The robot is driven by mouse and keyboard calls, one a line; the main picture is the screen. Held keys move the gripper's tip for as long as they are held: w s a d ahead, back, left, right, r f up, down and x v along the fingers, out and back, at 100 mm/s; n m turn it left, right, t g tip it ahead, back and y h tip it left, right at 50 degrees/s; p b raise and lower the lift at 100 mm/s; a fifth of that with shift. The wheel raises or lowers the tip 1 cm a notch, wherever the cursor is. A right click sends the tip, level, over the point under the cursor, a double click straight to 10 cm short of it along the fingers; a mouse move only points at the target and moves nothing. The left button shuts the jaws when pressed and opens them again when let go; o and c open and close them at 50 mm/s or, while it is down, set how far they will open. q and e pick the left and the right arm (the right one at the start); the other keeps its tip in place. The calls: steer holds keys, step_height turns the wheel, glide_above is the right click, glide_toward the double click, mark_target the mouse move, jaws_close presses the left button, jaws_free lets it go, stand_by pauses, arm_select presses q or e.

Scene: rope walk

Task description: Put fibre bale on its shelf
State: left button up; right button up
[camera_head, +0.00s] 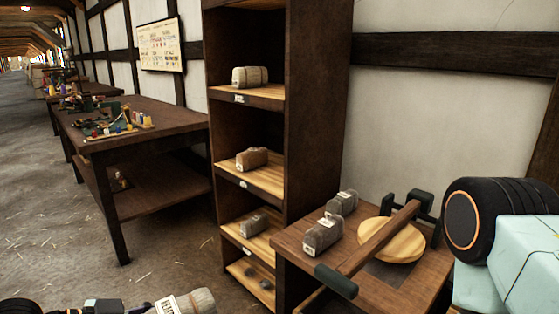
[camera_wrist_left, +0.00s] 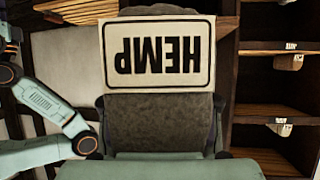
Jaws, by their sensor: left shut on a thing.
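My left gripper (camera_head: 120,307) is at the bottom left of the head view, cut off by the frame edge, and shut on a fibre bale (camera_head: 196,302). In the left wrist view the bale (camera_wrist_left: 158,122) is grey-brown, between the dark fingers. Its white label (camera_wrist_left: 158,54) reads HEMP, upside down in that view. The tall dark shelf unit (camera_head: 312,120) stands ahead and to the right, apart from the held bale. Its pale boards hold a cream bale (camera_head: 250,77), a brown bale (camera_head: 252,158) and a grey bale (camera_head: 254,224). My right gripper is not in view.
A low table (camera_head: 388,290) right of the shelf bears two grey bales (camera_head: 323,235) (camera_head: 342,203), a round wooden disc (camera_head: 403,243) and a dark-handled wooden beam. Small dark lumps (camera_head: 258,274) lie on the lowest shelf board. A cluttered workbench (camera_head: 165,125) stands left. Floor before the shelf is clear.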

arm_select(q)
steer(key=shift+a+f, duration=0.1)
steer(key=shift+a, duration=0.05)
steer(key=shift+s+d, duration=0.1)
steer(key=shift+d, duration=0.55)
steer(key=shift+a, duration=0.2)
steer(key=f, duration=0.1)
steer(key=s+f+p, duration=0.1)
steer(key=f, duration=0.3)
steer(key=shift+s+a+f, duration=0.1)
steer(key=shift+s+a, duration=0.05)
steer(key=shift+s, duration=0.2)
steer(key=shift+a+f, duration=0.15)
steer(key=shift+a, duration=0.15)
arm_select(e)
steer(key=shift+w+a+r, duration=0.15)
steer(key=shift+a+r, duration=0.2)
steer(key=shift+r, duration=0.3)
